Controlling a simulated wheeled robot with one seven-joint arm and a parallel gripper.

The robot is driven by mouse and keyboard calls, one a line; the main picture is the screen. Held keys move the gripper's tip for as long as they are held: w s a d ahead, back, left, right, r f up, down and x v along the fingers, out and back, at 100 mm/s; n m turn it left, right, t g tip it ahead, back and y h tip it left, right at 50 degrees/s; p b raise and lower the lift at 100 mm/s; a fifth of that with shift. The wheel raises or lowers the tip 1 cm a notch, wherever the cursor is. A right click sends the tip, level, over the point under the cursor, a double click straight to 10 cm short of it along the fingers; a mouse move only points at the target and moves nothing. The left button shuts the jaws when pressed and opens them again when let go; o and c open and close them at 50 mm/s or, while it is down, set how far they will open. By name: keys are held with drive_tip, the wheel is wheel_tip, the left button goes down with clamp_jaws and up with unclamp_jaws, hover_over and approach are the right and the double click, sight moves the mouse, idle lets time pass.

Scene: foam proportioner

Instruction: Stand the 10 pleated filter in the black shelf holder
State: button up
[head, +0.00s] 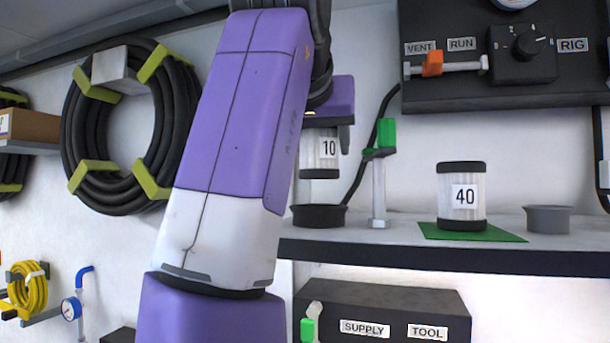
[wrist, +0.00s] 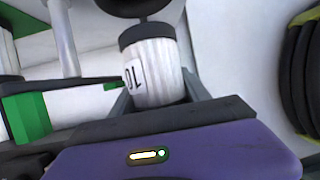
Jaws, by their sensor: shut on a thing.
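The 10 pleated filter (head: 320,152) is a white pleated cylinder with a dark end cap and a "10" label. My gripper (head: 322,128) is shut on it and holds it upright, just above the black shelf holder (head: 319,215). A small gap shows between the filter's lower cap and the holder's rim. In the wrist view the filter (wrist: 155,72) sits between the fingers (wrist: 158,98), and the dark holder (wrist: 134,5) is partly cut off at the top edge. My arm hides part of the shelf to the left.
A post with a green handle (head: 379,160) stands close right of the holder. The 40 filter (head: 462,192) stands on a green mat (head: 500,237), with a grey holder (head: 548,219) beside it. A black panel (head: 430,85) hangs above; hose coils (head: 130,120) hang left.

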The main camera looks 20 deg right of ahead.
sight(316, 159)
drive_tip(key=shift+f+p, duration=0.35)
drive_tip(key=shift+f, duration=2.45)
drive_tip(key=o, duration=1.4)
drive_tip(key=shift+o, duration=0.2)
drive_tip(key=b+v, duration=0.4)
drive_tip(key=v, duration=0.8)
